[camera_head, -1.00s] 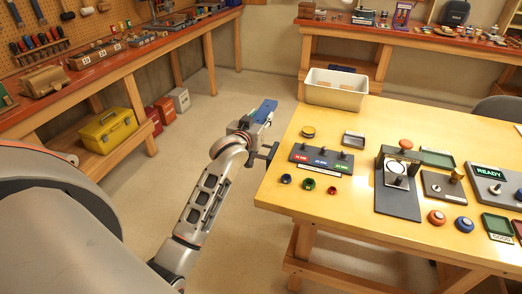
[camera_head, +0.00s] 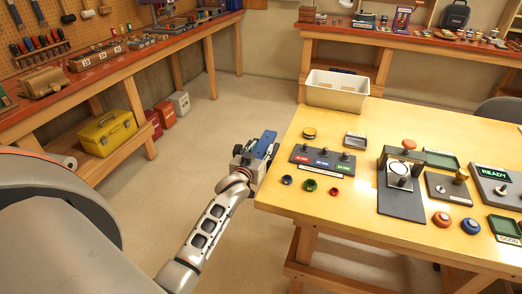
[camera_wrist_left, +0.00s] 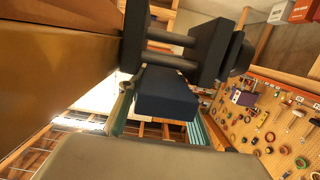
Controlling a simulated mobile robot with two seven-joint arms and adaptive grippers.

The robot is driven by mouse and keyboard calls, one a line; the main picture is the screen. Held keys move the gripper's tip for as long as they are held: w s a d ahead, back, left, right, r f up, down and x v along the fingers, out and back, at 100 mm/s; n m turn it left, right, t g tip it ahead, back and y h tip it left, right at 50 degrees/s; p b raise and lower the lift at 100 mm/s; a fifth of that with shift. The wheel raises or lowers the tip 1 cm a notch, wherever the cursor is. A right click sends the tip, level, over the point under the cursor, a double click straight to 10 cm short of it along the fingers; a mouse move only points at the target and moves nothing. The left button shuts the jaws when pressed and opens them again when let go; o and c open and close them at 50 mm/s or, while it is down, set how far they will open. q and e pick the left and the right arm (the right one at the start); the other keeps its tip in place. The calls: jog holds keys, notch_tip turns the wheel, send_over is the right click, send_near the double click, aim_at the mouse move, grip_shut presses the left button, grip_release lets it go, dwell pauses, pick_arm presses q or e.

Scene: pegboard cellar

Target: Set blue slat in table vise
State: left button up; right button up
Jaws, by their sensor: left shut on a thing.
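The blue slat (camera_head: 266,143) is in my left gripper (camera_head: 252,157), just off the table's left edge in the head view. My left gripper is shut on the slat. In the left wrist view the slat's dark blue end (camera_wrist_left: 166,96) is close up, just below two rods between the dark jaws of the table vise (camera_wrist_left: 208,45). In the head view my gripper and the slat mostly hide the vise. I cannot tell whether the slat is between the jaws or touches them. My right gripper is not in view.
The wooden table (camera_head: 345,215) holds a panel with several knobs (camera_head: 322,157), a press-like fixture (camera_head: 399,180) and coloured buttons. A white bin (camera_head: 336,92) stands at its far left corner. Open floor lies between the table and the left workbench (camera_head: 120,60).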

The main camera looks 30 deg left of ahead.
pick_arm(q)
jog(key=shift+r, duration=0.1)
jog(key=shift+s+f, duration=0.1)
jog(key=shift+f, duration=0.65)
jog(key=o, duration=0.9)
jog(key=shift+f, duration=0.1)
jog(key=shift+o, duration=1.2)
jog(key=shift+d+f, duration=0.1)
jog(key=shift+f, duration=0.1)
jog(key=shift+r, duration=0.5)
jog(key=shift+s+d+r, duration=0.1)
jog(key=shift+s, duration=0.3)
jog(key=r+p+v, duration=0.1)
jog(key=v, duration=1)
